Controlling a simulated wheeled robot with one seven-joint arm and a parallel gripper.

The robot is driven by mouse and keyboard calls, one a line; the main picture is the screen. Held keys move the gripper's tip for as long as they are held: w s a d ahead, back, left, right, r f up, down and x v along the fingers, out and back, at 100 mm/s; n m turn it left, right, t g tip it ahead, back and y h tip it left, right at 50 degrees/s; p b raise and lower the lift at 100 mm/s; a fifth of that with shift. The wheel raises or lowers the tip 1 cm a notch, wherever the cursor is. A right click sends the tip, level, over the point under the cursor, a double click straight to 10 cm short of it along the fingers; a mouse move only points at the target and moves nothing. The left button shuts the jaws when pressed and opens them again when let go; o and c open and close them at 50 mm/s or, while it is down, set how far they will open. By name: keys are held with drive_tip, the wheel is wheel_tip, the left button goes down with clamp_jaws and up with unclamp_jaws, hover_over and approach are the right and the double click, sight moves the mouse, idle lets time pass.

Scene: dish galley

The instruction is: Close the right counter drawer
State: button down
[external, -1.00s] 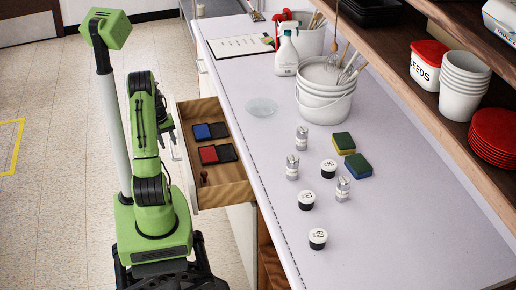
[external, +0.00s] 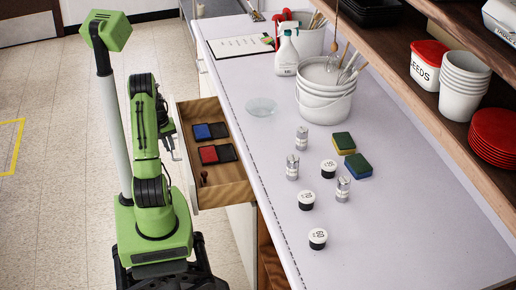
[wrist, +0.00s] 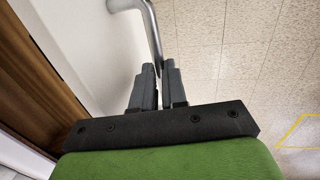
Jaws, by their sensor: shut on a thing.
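The right counter drawer (external: 232,193) stands open, pulled out from the counter toward my arm. Its inside is wooden and its front is pale. My gripper (wrist: 160,72) is at the drawer's front in the external view, partly hidden behind my arm. In the wrist view its two grey fingers are closed around the end of a curved metal handle bar (wrist: 150,32), next to the pale drawer front (wrist: 103,50). The drawer holds blue, red and dark pads and a small brown stamp (external: 204,177).
The counter (external: 400,225) above carries white buckets (external: 325,105), a spray bottle (external: 287,55), a clear bowl (external: 261,107), shakers, lidded pots and sponges. Shelves run along the right. Tiled floor (external: 50,200) is clear to the left.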

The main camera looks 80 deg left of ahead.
drive_tip(key=shift+w, duration=0.1)
drive_tip(key=w+p, duration=0.3)
drive_tip(key=w, duration=1.4)
drive_tip(key=shift+w+p, duration=0.25)
drive_tip(key=shift+p, duration=0.1)
drive_tip(key=c, duration=1.2)
unclamp_jaws()
drive_tip(key=shift+o, duration=0.2)
drive_tip(key=s+r+p, duration=0.3)
drive_tip(key=r+p, duration=0.1)
drive_tip(key=r, duration=1.1)
drive_tip(key=shift+r, duration=0.25)
drive_tip(key=shift+c, duration=0.5)
